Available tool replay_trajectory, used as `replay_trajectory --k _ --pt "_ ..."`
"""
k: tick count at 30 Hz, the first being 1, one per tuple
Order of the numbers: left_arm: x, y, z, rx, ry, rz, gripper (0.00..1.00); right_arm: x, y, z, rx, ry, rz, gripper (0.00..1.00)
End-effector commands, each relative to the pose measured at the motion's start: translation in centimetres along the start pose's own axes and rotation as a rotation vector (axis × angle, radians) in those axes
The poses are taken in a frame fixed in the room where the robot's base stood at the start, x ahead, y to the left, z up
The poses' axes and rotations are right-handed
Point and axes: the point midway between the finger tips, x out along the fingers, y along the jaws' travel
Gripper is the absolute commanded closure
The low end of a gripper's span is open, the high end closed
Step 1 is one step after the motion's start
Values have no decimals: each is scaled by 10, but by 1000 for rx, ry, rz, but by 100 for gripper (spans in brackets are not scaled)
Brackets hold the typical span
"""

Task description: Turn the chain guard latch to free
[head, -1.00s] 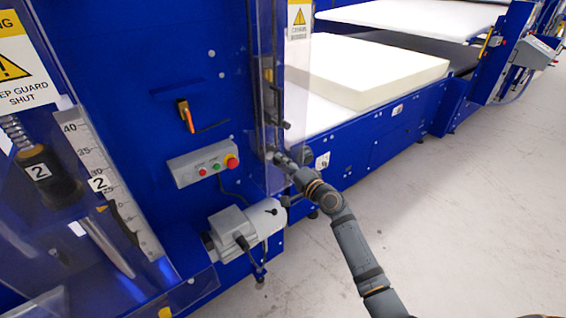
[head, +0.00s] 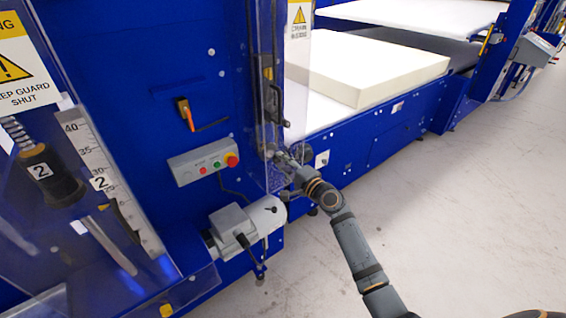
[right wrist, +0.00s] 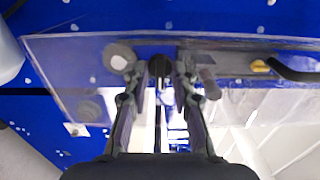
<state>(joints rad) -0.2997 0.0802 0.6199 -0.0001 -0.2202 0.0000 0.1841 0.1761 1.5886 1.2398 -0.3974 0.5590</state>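The clear guard panel (head: 297,90) stands upright on the blue machine frame, and it also shows in the right wrist view (right wrist: 80,70). My right gripper (head: 280,157) reaches its lower end in the head view. In the right wrist view, the two fingertips (right wrist: 161,68) stand apart, one on each side of a dark round knob (right wrist: 160,67), which looks like the latch. I cannot tell whether they touch it. The fingers and arm hide much of the latch in the head view. My left gripper is not in view.
A grey button box (head: 203,163) with a red button and a motor (head: 248,222) sit left of my right gripper. A cream foam block (head: 370,68) lies on the conveyor behind. The floor (head: 450,200) at right is clear.

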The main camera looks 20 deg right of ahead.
Motion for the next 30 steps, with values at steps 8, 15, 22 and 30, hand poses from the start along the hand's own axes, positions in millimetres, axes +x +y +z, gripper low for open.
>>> replay_trajectory --k 8,15,22,30 --pt "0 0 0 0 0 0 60 0 1 0 0 0 1 68" --pt "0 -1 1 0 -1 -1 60 -25 2 0 -4 -1 4 68" --pt "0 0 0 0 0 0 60 -82 3 0 -6 -3 7 68" --pt "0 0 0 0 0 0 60 -118 2 0 -1 -1 4 68"
